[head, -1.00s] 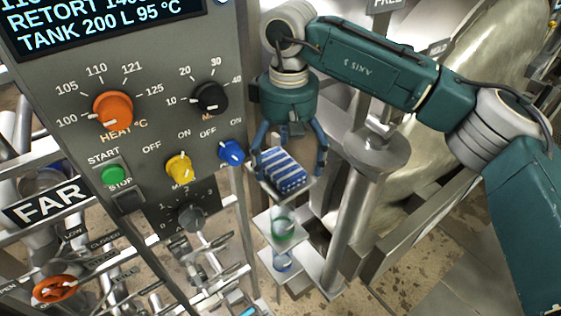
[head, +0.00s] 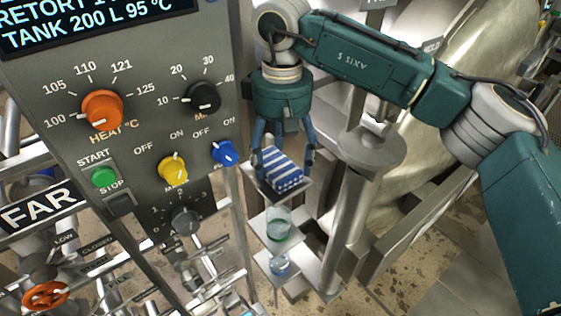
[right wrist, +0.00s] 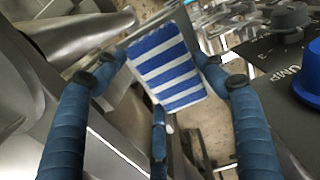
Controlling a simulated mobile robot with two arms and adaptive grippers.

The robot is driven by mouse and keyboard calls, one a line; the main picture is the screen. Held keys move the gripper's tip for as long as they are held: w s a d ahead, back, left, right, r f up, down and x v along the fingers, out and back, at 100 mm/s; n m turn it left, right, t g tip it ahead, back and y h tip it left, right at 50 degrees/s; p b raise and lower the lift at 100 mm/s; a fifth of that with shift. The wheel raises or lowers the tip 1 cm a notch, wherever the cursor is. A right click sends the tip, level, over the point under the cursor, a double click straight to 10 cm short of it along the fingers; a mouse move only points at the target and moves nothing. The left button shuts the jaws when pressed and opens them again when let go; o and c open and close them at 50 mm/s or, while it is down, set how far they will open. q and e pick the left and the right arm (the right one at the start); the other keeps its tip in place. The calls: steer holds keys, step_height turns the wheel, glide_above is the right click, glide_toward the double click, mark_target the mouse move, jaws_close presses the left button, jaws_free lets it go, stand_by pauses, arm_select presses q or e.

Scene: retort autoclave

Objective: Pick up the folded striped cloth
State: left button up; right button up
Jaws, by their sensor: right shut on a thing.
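The folded striped cloth (head: 281,171), blue and white, is at the small top shelf plate (head: 300,196) beside the control panel. My right gripper (head: 284,160) points down over it, with its blue fingers on both sides of the cloth, shut on it. In the right wrist view the cloth (right wrist: 168,68) sits between the fingertips. I cannot tell whether the cloth touches the plate or is slightly above it. My left gripper is not in view.
The control panel (head: 140,150) with knobs stands close at the left; its blue knob (head: 223,153) is near my gripper. Lower shelves hold a glass beaker (head: 278,224) and another glass vessel (head: 280,265). A metal post (head: 345,220) stands close at the right.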

mark_target(282, 161)
step_height(282, 161, up, 6)
steer(key=b, duration=0.2)
steer(key=shift+r+b, duration=0.1)
steer(key=shift+b, duration=0.3)
steer(key=shift+c, duration=0.2)
steer(key=s+d+b, duration=0.6)
steer(key=s+d, duration=0.5)
steer(key=s, duration=0.5)
steer(key=shift+d+b, duration=0.3)
steer(key=shift+b, duration=0.1)
